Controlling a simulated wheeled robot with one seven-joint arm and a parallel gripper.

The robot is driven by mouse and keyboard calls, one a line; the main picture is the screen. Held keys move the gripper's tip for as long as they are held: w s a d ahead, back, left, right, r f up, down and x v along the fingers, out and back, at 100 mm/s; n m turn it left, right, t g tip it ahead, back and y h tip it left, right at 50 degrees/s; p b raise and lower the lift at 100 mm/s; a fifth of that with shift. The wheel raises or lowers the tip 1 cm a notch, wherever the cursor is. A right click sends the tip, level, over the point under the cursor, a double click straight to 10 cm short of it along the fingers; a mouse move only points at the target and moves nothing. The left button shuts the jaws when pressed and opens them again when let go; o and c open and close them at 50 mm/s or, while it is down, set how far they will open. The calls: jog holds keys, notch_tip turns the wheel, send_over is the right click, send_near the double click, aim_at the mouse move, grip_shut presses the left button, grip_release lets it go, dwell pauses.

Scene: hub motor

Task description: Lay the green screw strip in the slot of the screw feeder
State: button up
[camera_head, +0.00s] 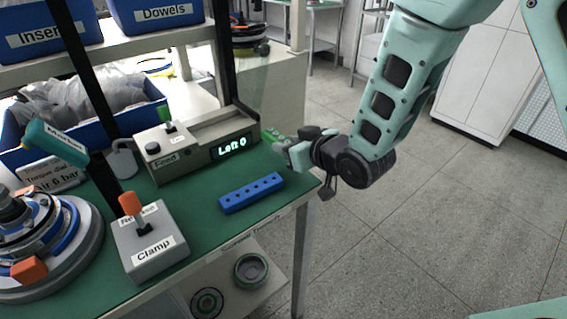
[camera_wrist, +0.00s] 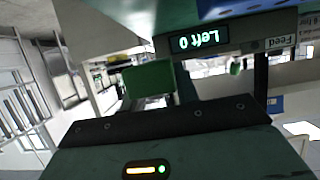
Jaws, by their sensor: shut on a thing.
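The green screw strip (camera_head: 275,136) shows as a small light green piece just beyond my gripper (camera_head: 290,150), at the right end of the feeder. Most of it is hidden by the gripper in the head view. In the wrist view a green block (camera_wrist: 148,80), which looks like the strip, stands out ahead of the gripper. My gripper is shut on it. The screw feeder (camera_head: 200,155) is a grey box with a "Feed" label and a lit display reading "Left 0". Its long slot (camera_head: 208,128) runs along the top and looks empty. The gripper is right of the feeder, apart from it.
A blue strip with holes (camera_head: 251,193) lies on the green table in front of the feeder. A clamp lever box (camera_head: 150,245) and round hub motor (camera_head: 45,240) stand at left. A dark upright post (camera_head: 222,50) rises behind the feeder. Right of the table is open floor.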

jog(key=shift+f, duration=2.2)
jog(key=shift+f, duration=0.2)
jog(key=o, duration=1)
jog(key=shift+r, duration=0.1)
jog(key=shift+r, duration=0.2)
jog(key=v, duration=0.7)
jog(key=shift+s+d+r, duration=0.15)
jog(key=shift+r+p, duration=0.1)
jog(key=shift+p, duration=0.85)
